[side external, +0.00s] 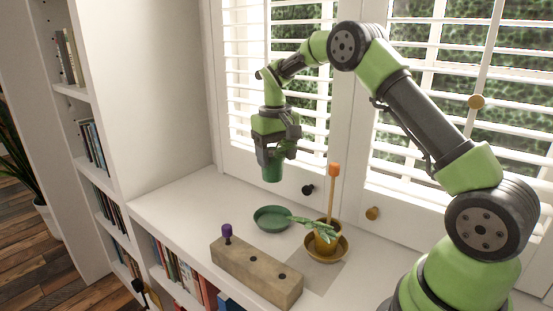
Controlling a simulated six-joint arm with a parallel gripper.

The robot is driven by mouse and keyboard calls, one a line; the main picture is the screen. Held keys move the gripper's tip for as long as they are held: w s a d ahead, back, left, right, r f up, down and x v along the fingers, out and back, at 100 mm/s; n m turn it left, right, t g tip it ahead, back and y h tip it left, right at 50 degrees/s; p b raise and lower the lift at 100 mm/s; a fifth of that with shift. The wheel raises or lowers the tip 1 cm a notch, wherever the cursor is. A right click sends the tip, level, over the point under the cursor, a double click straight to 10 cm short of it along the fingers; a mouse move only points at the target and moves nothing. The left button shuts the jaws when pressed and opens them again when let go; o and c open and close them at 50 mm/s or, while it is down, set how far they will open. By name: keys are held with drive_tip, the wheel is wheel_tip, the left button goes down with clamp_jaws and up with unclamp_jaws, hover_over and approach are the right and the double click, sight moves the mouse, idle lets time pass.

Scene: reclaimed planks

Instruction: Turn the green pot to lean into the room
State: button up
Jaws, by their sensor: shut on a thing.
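The green pot (272,173) hangs below my gripper (277,154), which is shut on it and holds it above the white sill. The pot looks roughly upright. Its upper part and whatever it contains are hidden by the jaws. A green saucer (267,222) sits empty on the sill, below the held pot and apart from it. Which way any plant in the green pot leans cannot be seen.
An ochre pot (325,246) with a leafy plant and an orange-topped stake (333,171) stands in an ochre saucer (342,254), right of the green saucer. A wooden block (257,274) with holes and a purple-topped peg (227,232) lies in front. Shuttered windows stand behind.

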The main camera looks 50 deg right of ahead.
drive_tip(key=shift+w+a+f+m, duration=0.1)
drive_tip(key=shift+f+m, duration=0.45)
drive_tip(key=shift+f, duration=1.5)
drive_tip(key=shift+a+f+m, duration=0.1)
drive_tip(key=shift+f+m, duration=0.5)
drive_tip(key=shift+f, duration=1.5)
drive_tip(key=shift+w+f+m, duration=0.1)
drive_tip(key=shift+f+m, duration=0.45)
drive_tip(key=shift+f, duration=1.5)
drive_tip(key=o, duration=1.3)
drive_tip(key=shift+c, duration=0.2)
